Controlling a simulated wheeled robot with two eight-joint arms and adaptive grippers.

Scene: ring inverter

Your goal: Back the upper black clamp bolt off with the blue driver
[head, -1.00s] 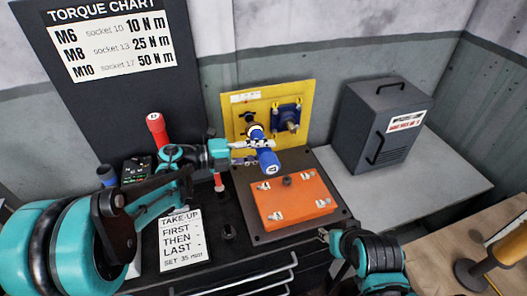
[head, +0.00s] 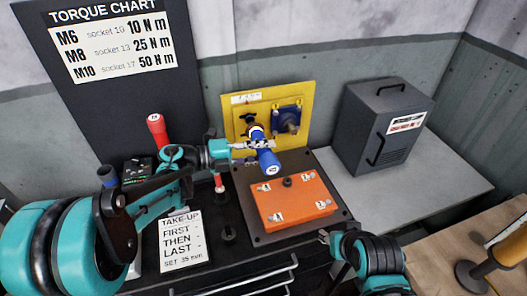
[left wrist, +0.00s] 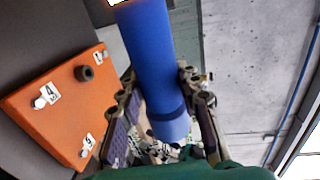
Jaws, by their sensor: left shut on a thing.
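The blue driver (head: 266,157) points at the left part of the yellow panel (head: 303,101), its handle end toward me. My left gripper (head: 253,148) is shut on the blue driver. In the left wrist view the blue driver (left wrist: 150,60) runs between the two fingers (left wrist: 160,112). A black clamp fitting (head: 248,118) shows on the panel just above the driver's far end. The driver's tip is hidden, so I cannot tell whether it sits on a bolt. My right gripper (head: 325,238) is low, beside the plate; its jaw opening is unclear.
An orange block (head: 293,197) with numbered labels sits on a dark plate below the driver. A blue fitting (head: 288,120) is on the panel's right. A red-handled tool (head: 158,130) stands left. A grey cabinet (head: 385,120) stands on the right-hand bench, which has free room in front.

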